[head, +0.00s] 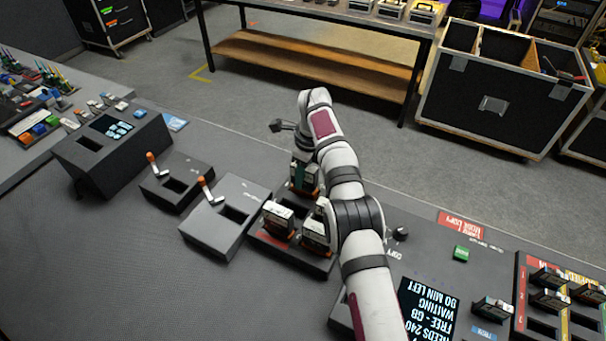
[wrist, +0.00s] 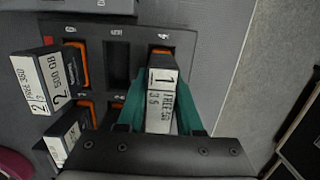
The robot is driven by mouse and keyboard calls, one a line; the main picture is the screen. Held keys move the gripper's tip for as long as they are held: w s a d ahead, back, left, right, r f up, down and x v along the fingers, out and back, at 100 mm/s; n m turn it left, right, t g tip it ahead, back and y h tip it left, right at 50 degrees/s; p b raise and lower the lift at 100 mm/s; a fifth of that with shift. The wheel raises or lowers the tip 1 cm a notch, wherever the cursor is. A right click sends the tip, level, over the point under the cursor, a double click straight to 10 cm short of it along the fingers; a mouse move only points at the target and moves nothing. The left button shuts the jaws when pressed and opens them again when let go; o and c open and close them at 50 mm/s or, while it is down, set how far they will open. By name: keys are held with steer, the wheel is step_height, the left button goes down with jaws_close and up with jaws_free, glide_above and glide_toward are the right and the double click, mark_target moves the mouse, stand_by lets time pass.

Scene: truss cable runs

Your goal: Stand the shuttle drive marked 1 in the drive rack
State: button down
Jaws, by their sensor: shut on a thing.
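The shuttle drive marked 1 (wrist: 160,95) has a white label and an orange end. My gripper (wrist: 161,105) is shut on it, one teal finger on each side. In the head view the held drive (head: 304,180) is upright at the far corner of a dark slotted rack (head: 318,262). In the wrist view it is at the position numbered 4 of this rack (wrist: 92,30); I cannot tell whether its lower end is inside the slot. A drive marked 2 (wrist: 42,82) and another drive (wrist: 68,138) stand to the left.
An empty slot (wrist: 117,62) lies left of the held drive. Two lever-topped docks (head: 222,215) (head: 176,182) are left of the rack. A red-and-yellow slotted rack (head: 521,290) with several drives and a text screen (head: 428,308) are at the right.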

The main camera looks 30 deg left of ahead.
steer(key=shift+f, duration=0.5)
steer(key=shift+c, duration=0.8)
jaws_free()
